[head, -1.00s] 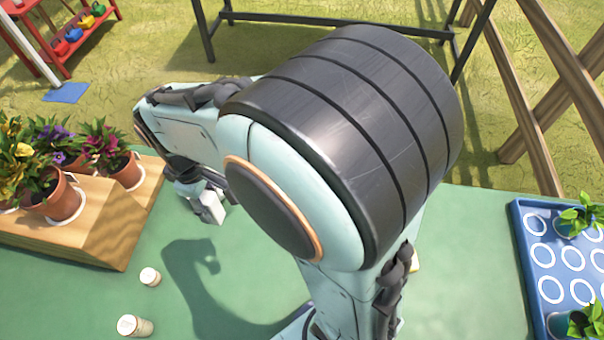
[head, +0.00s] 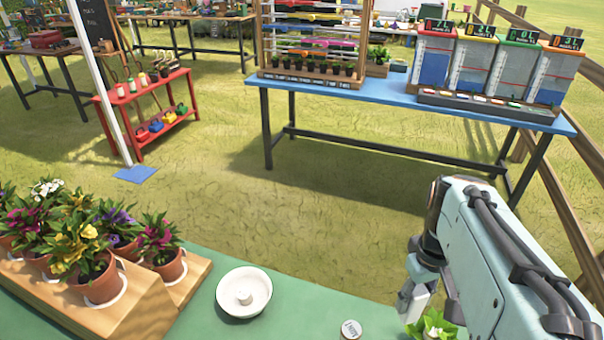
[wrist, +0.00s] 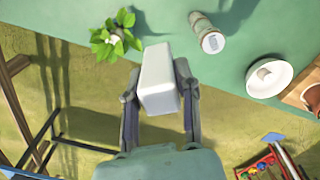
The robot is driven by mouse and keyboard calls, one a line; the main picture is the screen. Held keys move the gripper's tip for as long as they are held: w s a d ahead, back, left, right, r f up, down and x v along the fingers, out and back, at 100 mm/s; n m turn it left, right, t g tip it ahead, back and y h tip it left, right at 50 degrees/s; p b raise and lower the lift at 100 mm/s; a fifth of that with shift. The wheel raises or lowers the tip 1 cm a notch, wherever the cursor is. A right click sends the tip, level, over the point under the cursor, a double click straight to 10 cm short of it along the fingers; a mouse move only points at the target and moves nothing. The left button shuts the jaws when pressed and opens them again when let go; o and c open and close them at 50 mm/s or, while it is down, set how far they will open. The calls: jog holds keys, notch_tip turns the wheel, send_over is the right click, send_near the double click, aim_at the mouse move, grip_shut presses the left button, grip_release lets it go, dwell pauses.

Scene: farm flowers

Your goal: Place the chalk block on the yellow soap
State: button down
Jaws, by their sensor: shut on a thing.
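My gripper (wrist: 158,84) is shut on a white block, the chalk block (wrist: 158,68), with one finger on each side of it. In the head view my gripper (head: 418,295) is at the lower right, and part of the white block (head: 411,303) shows in it. The block is held above the green table's (head: 300,300) far edge, close to a small potted plant. I cannot make out the yellow soap in either view now.
A leafy plant with a white flower (wrist: 116,38) is left of the block in the wrist view. A labelled can (wrist: 207,34) and a white bowl (wrist: 288,76) stand to the right. Flower pots (head: 100,282) on a wooden step (head: 185,282) fill the head view's lower left.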

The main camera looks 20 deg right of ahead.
jog(key=s+d+m, duration=0.3)
jog(key=s+m, duration=0.1)
jog(key=s, duration=0.4)
jog(key=s+d+m, duration=0.2)
jog(key=s+m, duration=0.1)
jog(key=s, duration=0.6)
jog(key=shift+w+d+f, duration=0.1)
jog(key=shift+w+f, duration=0.05)
jog(key=shift+f, duration=3.05)
jog(key=shift+w+f, duration=0.15)
jog(key=shift+f, duration=3.1)
jog(key=shift+w+d+f, duration=0.1)
jog(key=shift+w+f, duration=0.05)
jog(key=shift+f, duration=3.05)
jog(key=shift+f, duration=0.15)
jog(key=c, duration=0.8)
grip_release()
